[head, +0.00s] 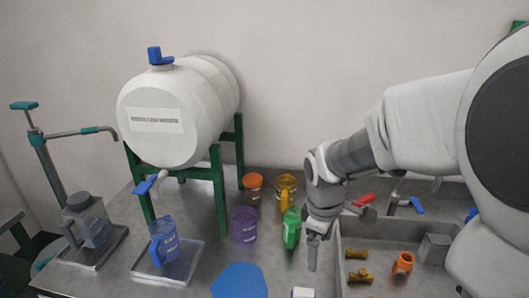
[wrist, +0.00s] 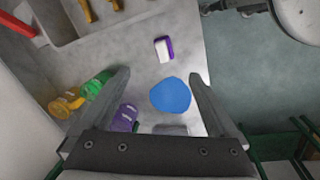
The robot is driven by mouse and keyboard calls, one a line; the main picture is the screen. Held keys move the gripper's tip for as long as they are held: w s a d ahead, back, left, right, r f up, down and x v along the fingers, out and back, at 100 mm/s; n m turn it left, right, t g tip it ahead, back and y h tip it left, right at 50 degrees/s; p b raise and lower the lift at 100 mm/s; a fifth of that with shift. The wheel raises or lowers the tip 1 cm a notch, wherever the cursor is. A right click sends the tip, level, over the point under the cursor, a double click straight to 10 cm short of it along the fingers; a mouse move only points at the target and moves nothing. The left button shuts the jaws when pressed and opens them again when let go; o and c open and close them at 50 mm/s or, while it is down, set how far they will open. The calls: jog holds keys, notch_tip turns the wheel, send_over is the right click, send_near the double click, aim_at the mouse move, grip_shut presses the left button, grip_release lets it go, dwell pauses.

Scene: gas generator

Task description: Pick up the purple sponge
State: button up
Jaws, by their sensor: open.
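The purple sponge (wrist: 163,49) is a small block with a white face and purple sides. It lies on the grey table (wrist: 140,65), beyond my fingertips in the wrist view. In the head view only part of the sponge (head: 302,292) shows at the bottom edge. My gripper (wrist: 160,76) is open and empty, its two fingers wide apart. In the head view my gripper (head: 312,258) points down above the table, to the left of the sink and near the sponge. The sponge is not between the fingers.
A flat blue piece (wrist: 171,95) lies near the sponge. Green (head: 291,229), purple (head: 244,224) and yellow (head: 286,190) jugs stand left of my gripper. A sink (head: 350,285) with orange and brass parts is at the right. A white tank (head: 180,110) stands on a green frame.

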aim_at(304, 290)
jog(key=w+f+n, duration=0.1)
jog(key=f, duration=0.7)
jog(key=w+f+n+g, duration=0.1)
jog(key=f+n, duration=0.1)
jog(key=f, duration=0.6)
jog(key=w+a+f+n+y, duration=0.1)
jog(key=w+f, duration=0.1)
jog(key=f, duration=0.7)
jog(key=shift+f+n, duration=0.1)
jog(key=shift+n, duration=0.2)
jog(key=shift+c, duration=0.2)
jog(key=c, duration=1.4)
jog(key=shift+r, duration=0.2)
